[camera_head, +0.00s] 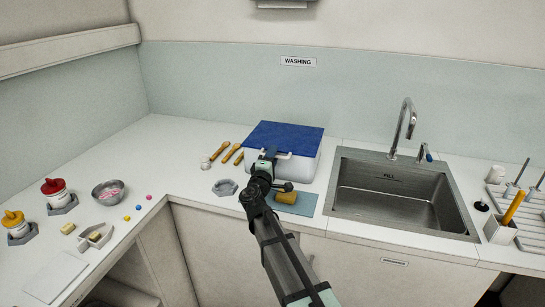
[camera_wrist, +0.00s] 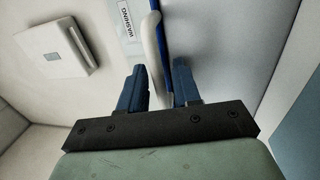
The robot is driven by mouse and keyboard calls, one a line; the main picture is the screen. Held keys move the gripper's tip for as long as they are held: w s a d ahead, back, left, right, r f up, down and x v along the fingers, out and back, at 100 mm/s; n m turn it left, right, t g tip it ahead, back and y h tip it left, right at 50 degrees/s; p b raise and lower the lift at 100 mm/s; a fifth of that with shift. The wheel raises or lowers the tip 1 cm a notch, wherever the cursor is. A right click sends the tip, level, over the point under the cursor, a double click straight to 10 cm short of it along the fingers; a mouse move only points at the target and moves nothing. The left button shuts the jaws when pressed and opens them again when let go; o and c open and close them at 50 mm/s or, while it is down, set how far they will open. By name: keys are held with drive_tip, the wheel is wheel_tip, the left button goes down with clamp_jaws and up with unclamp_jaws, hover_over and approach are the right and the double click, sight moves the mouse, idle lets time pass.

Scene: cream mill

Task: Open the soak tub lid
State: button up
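The soak tub (camera_head: 306,172) is a white box on the counter under the WASHING sign. Its blue lid (camera_head: 285,136) lies over the top, looking closed. A white handle (camera_head: 285,156) sticks out at the lid's front edge. My gripper (camera_head: 267,154) is at this front edge, at the handle's left part. In the wrist view, the handle (camera_wrist: 155,48) runs between the two blue fingers of my gripper (camera_wrist: 160,80), beside the blue lid edge (camera_wrist: 166,45). The fingers are apart, with narrow gaps to the handle visible near the tips.
A blue-grey mat (camera_head: 304,204) with a yellow roll (camera_head: 286,198) lies in front of the tub. The sink (camera_head: 398,195) is to the right. Wooden tools (camera_head: 219,151) and a grey hexagonal holder (camera_head: 225,187) are to the left. The wall stands close behind.

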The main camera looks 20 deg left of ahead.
drive_tip(key=shift+c, duration=0.4)
clamp_jaws()
